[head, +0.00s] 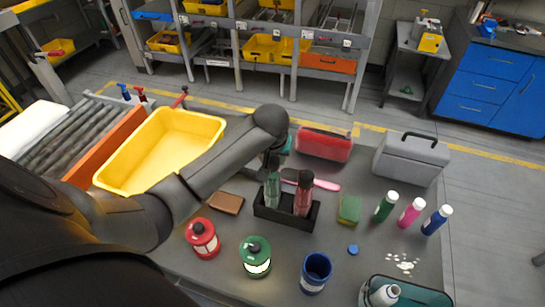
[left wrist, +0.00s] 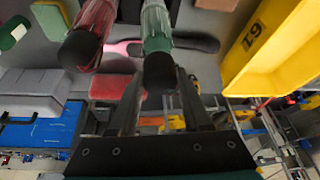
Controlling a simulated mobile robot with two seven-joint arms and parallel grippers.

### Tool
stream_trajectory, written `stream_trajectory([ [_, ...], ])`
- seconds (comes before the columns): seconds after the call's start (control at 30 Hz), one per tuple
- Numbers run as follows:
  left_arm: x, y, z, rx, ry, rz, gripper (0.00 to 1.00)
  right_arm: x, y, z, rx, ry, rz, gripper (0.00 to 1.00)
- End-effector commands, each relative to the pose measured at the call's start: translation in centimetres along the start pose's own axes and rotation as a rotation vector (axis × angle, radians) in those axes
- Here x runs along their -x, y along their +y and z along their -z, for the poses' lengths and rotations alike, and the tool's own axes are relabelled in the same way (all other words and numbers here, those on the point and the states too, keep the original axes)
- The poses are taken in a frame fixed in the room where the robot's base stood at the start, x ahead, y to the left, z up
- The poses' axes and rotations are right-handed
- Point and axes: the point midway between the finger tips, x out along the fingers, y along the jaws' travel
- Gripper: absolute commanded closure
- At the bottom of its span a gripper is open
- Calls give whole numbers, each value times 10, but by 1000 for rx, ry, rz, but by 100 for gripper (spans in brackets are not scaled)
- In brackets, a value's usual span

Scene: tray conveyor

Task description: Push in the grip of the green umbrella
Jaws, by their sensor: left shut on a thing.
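The green umbrella (head: 272,193) stands upright in a black holder (head: 284,217), to the left of the red umbrella (head: 304,195). In the left wrist view the green umbrella's ribbed body (left wrist: 157,28) leads to its dark grip (left wrist: 160,72). My left gripper (head: 271,165) comes down from above at the top of the green umbrella. In the left wrist view its two fingers (left wrist: 160,80) are on either side of the grip, shut on it. The red umbrella's dark grip (left wrist: 80,50) is close beside the fingers. My right gripper is not in view.
A yellow bin (head: 165,150) is left of the holder. A red case (head: 323,145) and grey toolbox (head: 410,158) stand behind. Several bottles (head: 411,212) are at the right. Red (head: 202,238) and green (head: 256,257) lanterns and a blue cup (head: 315,272) are in front.

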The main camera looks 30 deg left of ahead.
Motion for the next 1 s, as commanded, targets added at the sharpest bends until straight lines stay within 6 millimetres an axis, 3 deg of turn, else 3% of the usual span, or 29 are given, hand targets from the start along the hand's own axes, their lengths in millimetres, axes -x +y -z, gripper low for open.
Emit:
stream_trajectory([
  [0.1, 0, 0, 0, 0, 0, 0, 100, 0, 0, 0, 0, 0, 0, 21],
  [1.0, 0, -1, 0, 0, 0, 2, 100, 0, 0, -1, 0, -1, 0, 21],
])
